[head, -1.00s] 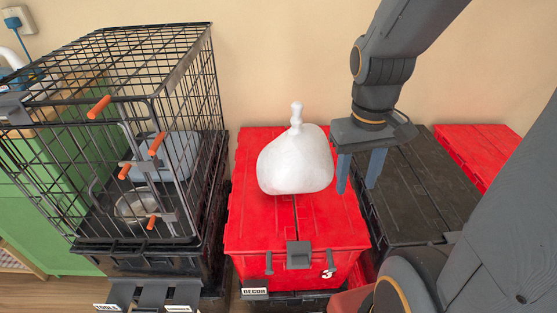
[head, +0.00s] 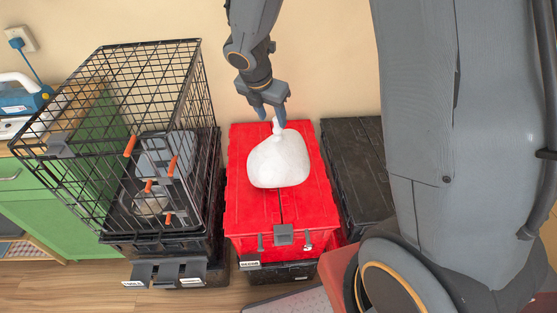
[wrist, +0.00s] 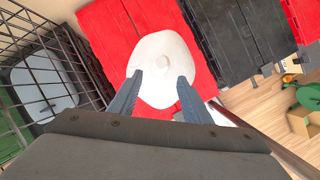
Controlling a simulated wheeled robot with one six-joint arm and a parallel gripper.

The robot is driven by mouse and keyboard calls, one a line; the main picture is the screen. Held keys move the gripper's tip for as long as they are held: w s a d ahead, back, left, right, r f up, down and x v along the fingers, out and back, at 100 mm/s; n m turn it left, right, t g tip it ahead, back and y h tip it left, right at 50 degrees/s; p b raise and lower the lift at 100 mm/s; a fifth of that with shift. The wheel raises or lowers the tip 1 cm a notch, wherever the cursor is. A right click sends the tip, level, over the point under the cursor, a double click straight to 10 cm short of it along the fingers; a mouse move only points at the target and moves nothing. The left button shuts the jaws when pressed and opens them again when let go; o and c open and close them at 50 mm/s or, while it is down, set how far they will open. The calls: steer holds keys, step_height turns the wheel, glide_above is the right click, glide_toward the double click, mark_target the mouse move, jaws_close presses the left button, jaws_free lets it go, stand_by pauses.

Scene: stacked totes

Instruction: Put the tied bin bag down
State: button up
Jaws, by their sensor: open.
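The tied bin bag (head: 279,162) is white and rounded with a knotted neck. It sits upright on the lid of the red tote (head: 240,205). My gripper (head: 274,115) is just above the bag's neck, fingers pointing down. The jaws are open, and the neck lies near or between the fingertips; I cannot tell if they touch it. In the wrist view the bag (wrist: 163,65) shows beyond and between the two apart fingers (wrist: 157,85), with its knot in the middle.
A black wire cage (head: 120,95) stands on a dark tote to the left, with a bowl (head: 150,205) inside. A black tote (head: 352,170) stands to the right. A wall is behind. A green cabinet (head: 60,215) is at far left.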

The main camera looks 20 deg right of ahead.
mark_target(276, 125)
steer(key=shift+w+a+f+n, duration=0.1)
steer(key=shift+w+f+n, duration=0.1)
steer(key=shift+n, duration=0.2)
steer(key=shift+w+f, duration=0.15)
steer(key=shift+f, duration=0.15)
steer(key=shift+d+x, duration=0.2)
steer(key=shift+x, duration=1.55)
steer(key=shift+d+x, duration=0.2)
steer(key=shift+x, duration=1.5)
steer(key=shift+r, duration=0.1)
jaws_close()
